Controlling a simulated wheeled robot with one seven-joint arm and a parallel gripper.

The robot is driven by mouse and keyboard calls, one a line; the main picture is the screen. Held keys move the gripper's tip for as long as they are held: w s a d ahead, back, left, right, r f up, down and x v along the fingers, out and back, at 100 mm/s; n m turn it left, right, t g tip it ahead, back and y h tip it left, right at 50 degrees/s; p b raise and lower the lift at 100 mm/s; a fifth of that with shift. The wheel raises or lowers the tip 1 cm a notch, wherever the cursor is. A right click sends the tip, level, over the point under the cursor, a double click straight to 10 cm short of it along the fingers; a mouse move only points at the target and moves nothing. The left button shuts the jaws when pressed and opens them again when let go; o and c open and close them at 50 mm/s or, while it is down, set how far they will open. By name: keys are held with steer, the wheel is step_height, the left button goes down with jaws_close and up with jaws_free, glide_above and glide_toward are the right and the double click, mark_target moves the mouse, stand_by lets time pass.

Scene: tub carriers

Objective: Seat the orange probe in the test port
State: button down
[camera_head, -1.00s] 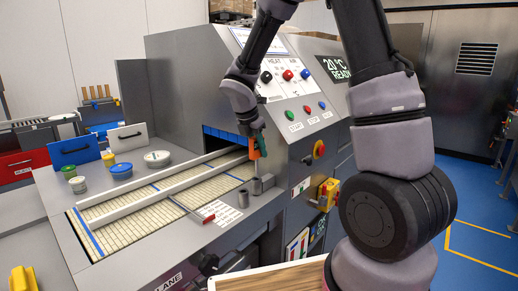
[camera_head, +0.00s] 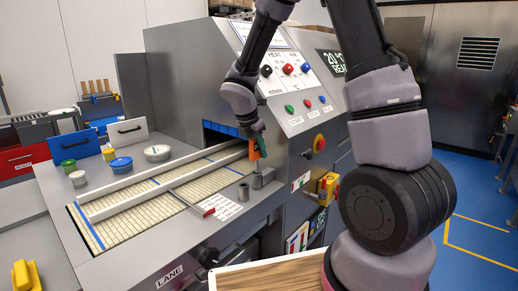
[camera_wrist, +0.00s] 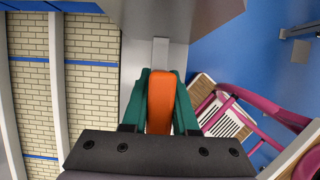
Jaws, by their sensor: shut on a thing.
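My gripper (camera_head: 257,146) is shut on the orange probe (camera_head: 256,151), its green fingers on either side of it. The probe is roughly upright above the machine's front right ledge. In the wrist view the probe (camera_wrist: 160,100) sits between the fingers, and a grey bar (camera_wrist: 160,52) shows just beyond it. A grey block (camera_head: 262,179) stands on the ledge just below the probe, with a short grey hollow cylinder (camera_head: 243,192) to its left. I cannot tell which of these is the test port, or whether the probe's lower end touches the block.
The tiled conveyor lane (camera_head: 165,205) with white rails lies left of the ledge. A red-tipped bar (camera_head: 207,211) lies near its edge. The sloped control panel (camera_head: 295,85) rises close behind my gripper. Several small tubs (camera_head: 121,166) stand at the left.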

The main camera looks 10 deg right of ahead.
mark_target(252, 139)
steer(key=shift+f, duration=1.6)
steer(key=c, duration=0.6)
jaws_free()
steer(key=v, duration=1)
steer(key=shift+s+a+r, duration=0.1)
steer(key=shift+a+r, duration=0.05)
steer(key=shift+r, duration=0.2)
steer(key=s+d+r+m+t+y, duration=0.2)
steer(key=s+d+r+m, duration=0.2)
steer(key=s+r+m, duration=0.4)
steer(key=s+d+r+m+t+y, duration=0.2)
steer(key=s+d+r+m, duration=0.3)
steer(key=m, duration=1.6)
steer(key=s+r+y, duration=0.1)
steer(key=s+r, duration=0.3)
steer(key=s, duration=0.3)
steer(key=shift+t+y, duration=0.3)
